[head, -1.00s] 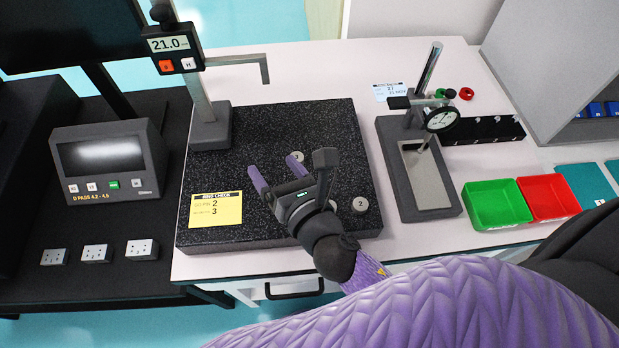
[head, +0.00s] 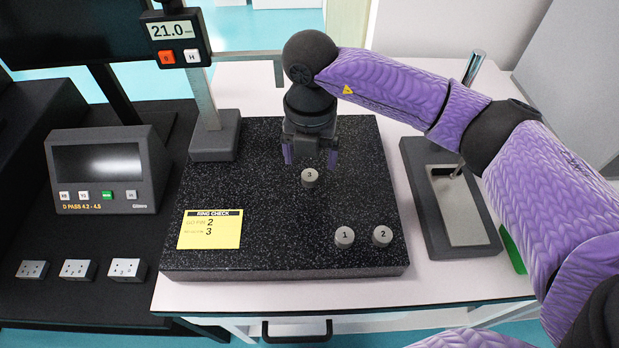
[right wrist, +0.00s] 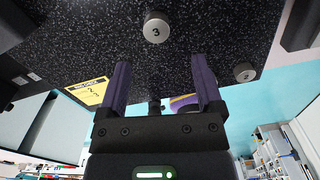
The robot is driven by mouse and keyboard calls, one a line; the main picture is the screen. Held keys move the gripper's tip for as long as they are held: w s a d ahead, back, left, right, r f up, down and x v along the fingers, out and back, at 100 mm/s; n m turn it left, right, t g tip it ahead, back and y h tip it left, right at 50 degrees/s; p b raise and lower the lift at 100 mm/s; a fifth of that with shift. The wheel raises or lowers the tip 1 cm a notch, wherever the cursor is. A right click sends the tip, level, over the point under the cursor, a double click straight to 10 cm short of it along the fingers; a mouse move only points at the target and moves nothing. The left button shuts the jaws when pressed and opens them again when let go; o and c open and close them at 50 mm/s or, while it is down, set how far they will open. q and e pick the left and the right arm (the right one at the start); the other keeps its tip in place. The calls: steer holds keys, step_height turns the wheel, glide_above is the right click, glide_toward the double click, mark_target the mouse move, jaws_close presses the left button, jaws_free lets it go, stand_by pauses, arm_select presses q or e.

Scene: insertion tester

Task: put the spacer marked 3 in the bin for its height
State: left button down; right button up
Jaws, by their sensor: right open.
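The spacer marked 3 (head: 310,178) is a short grey cylinder standing upright on the black speckled granite plate (head: 250,190), its number facing up. My right gripper (head: 311,158) is open and empty, just behind spacer 3 in the head view. In the right wrist view spacer 3 (right wrist: 156,30) lies beyond the fingertips (right wrist: 160,65), apart from both fingers. Of the bins, only a sliver of the green bin (head: 512,250) shows at the right; my right arm hides the rest. My left gripper is not in view.
Spacers marked 1 (head: 344,237) and 2 (head: 382,236) stand near the plate's front right. A height gauge reading 21.0 (head: 173,32) stands at the back left. A yellow note (head: 210,229) lies front left.

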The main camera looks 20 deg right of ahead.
mark_target(310, 175)
steer(key=f, duration=0.2)
steer(key=f+b, duration=0.1)
steer(key=f, duration=0.1)
steer(key=w+f+b, duration=0.1)
steer(key=f, duration=0.1)
steer(key=shift+d, duration=0.1)
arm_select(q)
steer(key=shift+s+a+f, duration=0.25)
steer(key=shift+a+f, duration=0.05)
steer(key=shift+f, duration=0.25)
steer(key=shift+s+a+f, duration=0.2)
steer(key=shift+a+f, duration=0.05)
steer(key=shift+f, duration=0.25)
arm_select(e)
steer(key=shift+r, duration=0.1)
jaws_close()
